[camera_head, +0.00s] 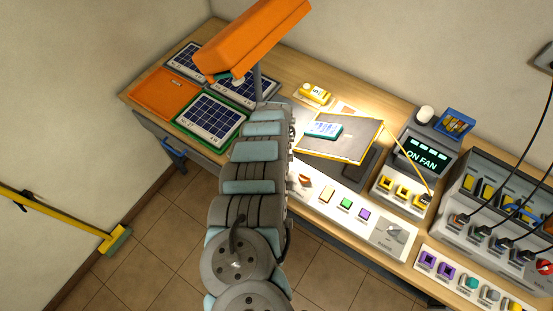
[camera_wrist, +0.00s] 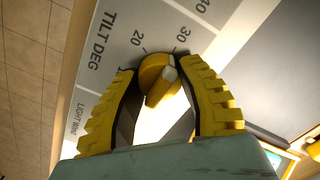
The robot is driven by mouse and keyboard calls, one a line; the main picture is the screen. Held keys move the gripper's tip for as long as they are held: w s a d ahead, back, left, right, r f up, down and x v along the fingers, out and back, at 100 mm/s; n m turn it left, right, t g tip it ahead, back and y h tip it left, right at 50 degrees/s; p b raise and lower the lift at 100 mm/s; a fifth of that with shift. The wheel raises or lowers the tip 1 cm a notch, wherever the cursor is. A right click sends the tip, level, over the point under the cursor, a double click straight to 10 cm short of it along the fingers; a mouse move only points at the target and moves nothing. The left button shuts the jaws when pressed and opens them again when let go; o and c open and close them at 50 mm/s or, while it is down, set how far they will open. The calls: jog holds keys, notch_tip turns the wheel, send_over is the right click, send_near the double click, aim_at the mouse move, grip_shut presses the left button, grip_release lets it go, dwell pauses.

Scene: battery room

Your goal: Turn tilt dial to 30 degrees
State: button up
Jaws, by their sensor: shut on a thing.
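The tilt dial is a yellow knob (camera_wrist: 155,78) on a pale panel marked TILT DEG (camera_wrist: 95,42) in the wrist view. My gripper (camera_wrist: 159,70) is shut on the knob, with one yellow ribbed finger on each side of it. The knob's ridge has a pale end that points roughly toward the 30 mark (camera_wrist: 183,33); the exact angle is hard to tell. The 20 mark (camera_wrist: 137,42) lies to its left. In the head view, my arm hides the dial and my gripper.
An orange lamp (camera_head: 252,38) hangs over the bench near my arm. Solar panels (camera_head: 211,117) lie left of the arm. A yellow-edged tilted board (camera_head: 350,148), an ON FAN display unit (camera_head: 424,158) and cabled switch boxes (camera_head: 485,215) stand to the right. The tiled floor in front is mostly clear.

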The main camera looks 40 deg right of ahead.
jog(key=o, duration=1.2)
jog(key=shift+o, duration=0.2)
jog(key=shift+r, duration=0.1)
jog(key=shift+w+r, duration=0.1)
jog(key=shift+r, duration=0.5)
notch_tip(320, 180, up, 10)
jog(key=shift+f, duration=0.1)
jog(key=shift+r, duration=0.35)
